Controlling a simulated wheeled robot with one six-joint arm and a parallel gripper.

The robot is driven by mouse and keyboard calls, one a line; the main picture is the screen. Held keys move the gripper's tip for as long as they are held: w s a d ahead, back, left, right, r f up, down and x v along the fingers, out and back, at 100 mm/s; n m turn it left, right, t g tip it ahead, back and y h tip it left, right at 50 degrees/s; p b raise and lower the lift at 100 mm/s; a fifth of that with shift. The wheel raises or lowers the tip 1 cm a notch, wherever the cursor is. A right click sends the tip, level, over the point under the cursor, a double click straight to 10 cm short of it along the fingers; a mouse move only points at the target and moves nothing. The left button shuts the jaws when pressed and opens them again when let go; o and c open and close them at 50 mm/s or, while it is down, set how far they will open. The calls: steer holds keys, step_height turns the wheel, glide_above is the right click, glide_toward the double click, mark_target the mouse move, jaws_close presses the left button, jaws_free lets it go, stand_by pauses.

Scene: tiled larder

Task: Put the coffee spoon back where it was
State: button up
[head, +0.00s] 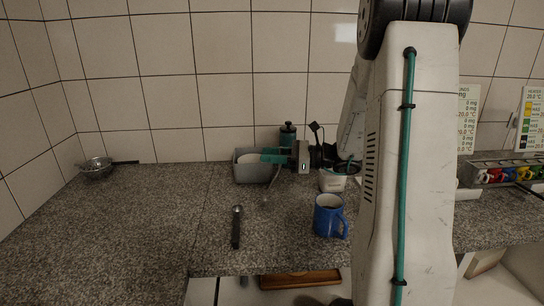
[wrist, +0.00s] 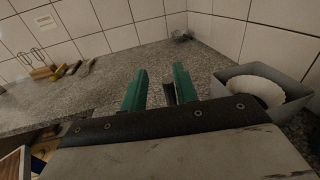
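A spoon with a small metal bowl and a dark handle (head: 236,232) lies on the granite counter, bowl toward the wall; I take it to be the coffee spoon. My gripper (head: 272,157) is above the grey bin, pointing left. In the wrist view my gripper's green fingers (wrist: 158,92) stand apart with a gap showing between them. A dark piece beside the right finger is too small to identify. A thin grey curved thing (head: 273,184) shows below my gripper in the head view; I cannot tell what it is or whether it touches the fingers.
A grey bin (head: 251,175) with a white fluted thing (wrist: 255,90) inside stands by the wall. A blue mug (head: 327,216) stands right of the spoon, a white cup (head: 332,182) behind it. A strainer (head: 97,168) lies far left. The left counter is mostly clear.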

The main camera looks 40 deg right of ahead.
steer(key=v, duration=1.1)
steer(key=s+a+r+n+g+h, duration=0.1)
steer(key=s+a+n+g, duration=0.1)
steer(key=a+n+g, duration=0.35)
steer(key=s+a+r+n+g, duration=0.1)
steer(key=s+a+n+g, duration=0.1)
steer(key=a, duration=0.6)
steer(key=s+a+n+g+h, duration=0.1)
steer(key=s+a+n+g, duration=0.2)
steer(key=a, duration=0.4)
steer(key=s+a+n+h, duration=0.6)
steer(key=s+n+h, duration=0.4)
steer(key=n, duration=0.6)
steer(key=s, duration=0.2)
steer(key=shift+s+f+g+h, duration=0.2)
steer(key=shift+s+g+h, duration=0.05)
steer(key=shift+g+h, duration=0.1)
steer(key=shift+d, duration=0.1)
